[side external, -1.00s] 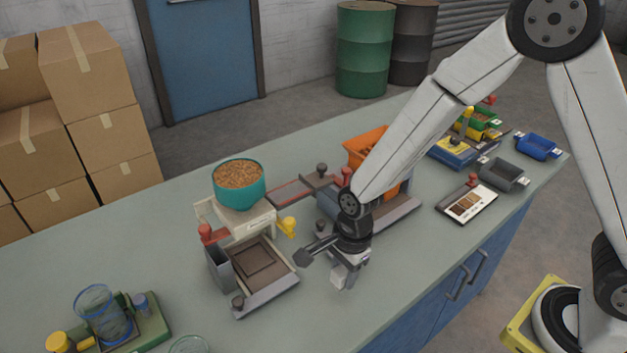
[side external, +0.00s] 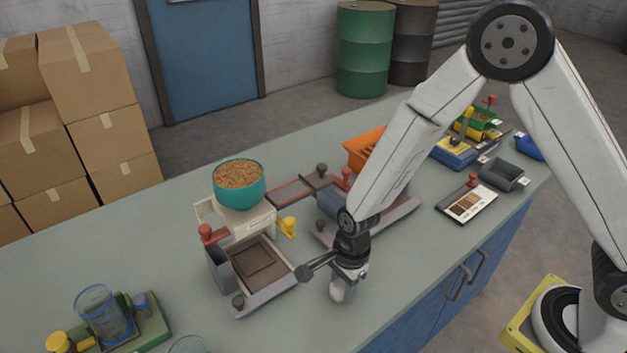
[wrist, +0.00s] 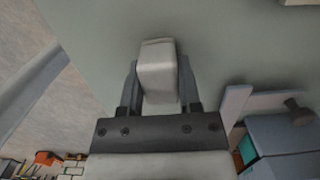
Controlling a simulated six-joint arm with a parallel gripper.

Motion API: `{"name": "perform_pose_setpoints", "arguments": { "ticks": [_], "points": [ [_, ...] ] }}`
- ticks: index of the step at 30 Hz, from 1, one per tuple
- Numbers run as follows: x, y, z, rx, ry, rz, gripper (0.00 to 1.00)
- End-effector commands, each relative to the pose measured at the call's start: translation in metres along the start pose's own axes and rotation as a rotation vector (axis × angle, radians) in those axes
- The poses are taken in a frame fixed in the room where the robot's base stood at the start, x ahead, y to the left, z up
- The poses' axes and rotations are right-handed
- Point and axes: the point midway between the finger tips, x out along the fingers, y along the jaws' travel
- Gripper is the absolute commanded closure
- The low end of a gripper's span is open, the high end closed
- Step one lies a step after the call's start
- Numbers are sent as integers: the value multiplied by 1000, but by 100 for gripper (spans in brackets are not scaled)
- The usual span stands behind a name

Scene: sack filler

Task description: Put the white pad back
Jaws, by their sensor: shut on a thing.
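The white pad (wrist: 158,72) is a pale block between the two dark fingers of my gripper (wrist: 157,88) in the wrist view. My gripper is shut on it, with a finger on each side. In the side view the pad (side external: 338,290) hangs below my gripper (side external: 345,274), in front of the bench's front edge area, right of the sack filler's tray. Whether the pad touches the bench top cannot be told.
The sack filler (side external: 250,228) with a teal bowl of grain (side external: 239,195) stands to the left. An orange bin (side external: 364,147) is behind my arm. A card with brown swatches (side external: 468,204) and a grey tray (side external: 503,174) lie to the right.

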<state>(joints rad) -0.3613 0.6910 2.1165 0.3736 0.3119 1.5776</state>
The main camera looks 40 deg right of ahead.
Motion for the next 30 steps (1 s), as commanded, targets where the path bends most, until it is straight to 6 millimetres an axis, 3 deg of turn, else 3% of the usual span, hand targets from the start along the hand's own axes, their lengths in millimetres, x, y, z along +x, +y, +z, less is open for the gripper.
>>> {"name": "perform_pose_setpoints", "arguments": {
  "ticks": [8,9,12,30],
  "points": [
    [3,0,0,0,0,0,100],
    [3,0,0,0,0,0,47],
    [3,0,0,0,0,0,21],
    [-7,0,0,0,-2,0,21]
  ]
}}
